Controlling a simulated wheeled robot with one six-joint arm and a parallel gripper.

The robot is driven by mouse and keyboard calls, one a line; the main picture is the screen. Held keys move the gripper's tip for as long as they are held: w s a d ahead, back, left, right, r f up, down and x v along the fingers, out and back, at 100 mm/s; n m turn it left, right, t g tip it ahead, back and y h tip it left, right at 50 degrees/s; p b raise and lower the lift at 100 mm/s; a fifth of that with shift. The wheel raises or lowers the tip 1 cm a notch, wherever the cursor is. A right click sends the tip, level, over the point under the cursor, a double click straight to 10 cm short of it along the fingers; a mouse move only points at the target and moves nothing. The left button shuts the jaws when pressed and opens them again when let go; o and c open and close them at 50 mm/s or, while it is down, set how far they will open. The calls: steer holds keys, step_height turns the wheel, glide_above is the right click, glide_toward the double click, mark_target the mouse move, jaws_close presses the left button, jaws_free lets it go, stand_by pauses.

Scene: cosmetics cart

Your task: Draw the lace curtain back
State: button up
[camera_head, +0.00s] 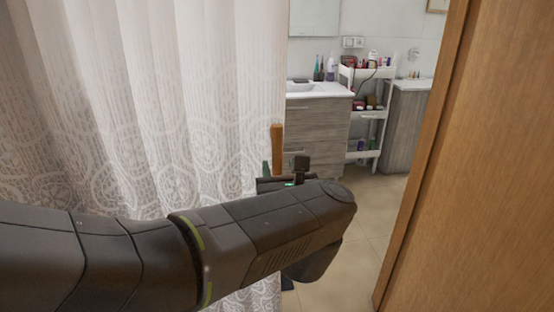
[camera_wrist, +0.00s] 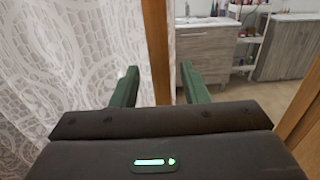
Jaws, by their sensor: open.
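The white lace curtain (camera_head: 150,110) hangs in folds across the left of the head view, with a pattern of circles low down. It also fills the left of the wrist view (camera_wrist: 55,60). My gripper (camera_head: 278,168) is at the curtain's right edge, partly hidden by my own arm. In the wrist view its two green fingers (camera_wrist: 159,78) are apart. A narrow brown upright bar (camera_wrist: 157,45) shows between them, with curtain to its left. I cannot tell whether the fingers touch the curtain. A short brown upright piece (camera_head: 277,148) shows by the gripper in the head view.
A wooden door or panel (camera_head: 490,180) closes off the right side. Through the gap are a grey vanity (camera_head: 318,135) with a white top, a white cart (camera_head: 368,115) carrying cosmetics, and clear tiled floor (camera_head: 365,215).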

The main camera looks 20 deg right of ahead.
mark_target(278, 163)
steer(key=shift+x, duration=2)
steer(key=shift+c, duration=0.4)
jaws_close()
